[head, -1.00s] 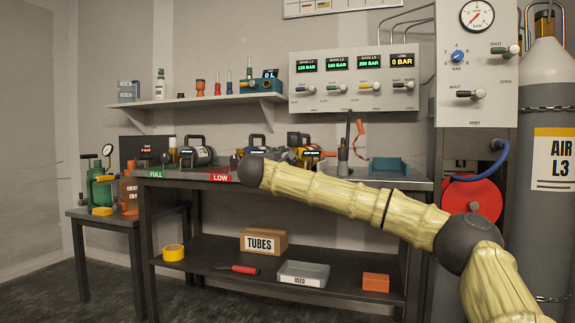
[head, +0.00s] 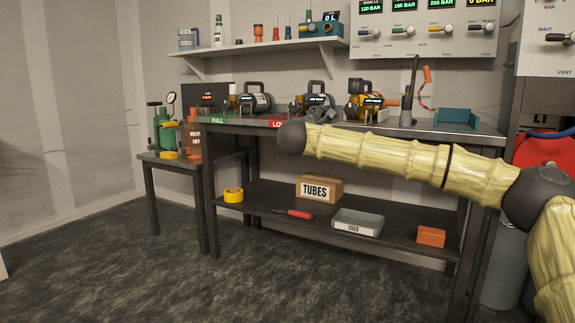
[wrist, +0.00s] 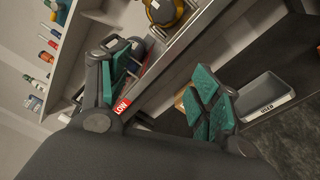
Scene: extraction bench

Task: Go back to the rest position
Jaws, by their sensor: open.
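My gripper (wrist: 165,85) shows in the wrist view with its two green-padded fingers spread wide apart. Nothing is between the fingers. The edge of the workbench (wrist: 185,52) and its red LOW label (wrist: 122,105) lie beyond the fingers. In the head view my pale yellow arm reaches from the right across the front of the bench (head: 465,140), and its dark rounded joint is just right of the LOW label (head: 277,123).
On the bench top are several cylinder devices (head: 255,103) and a teal holder (head: 457,117). The lower shelf holds a TUBES box (head: 319,188), a grey USED tray (head: 357,222) and an orange box (head: 431,236). A side table (head: 172,160) stands left. The floor in front (head: 150,275) is clear.

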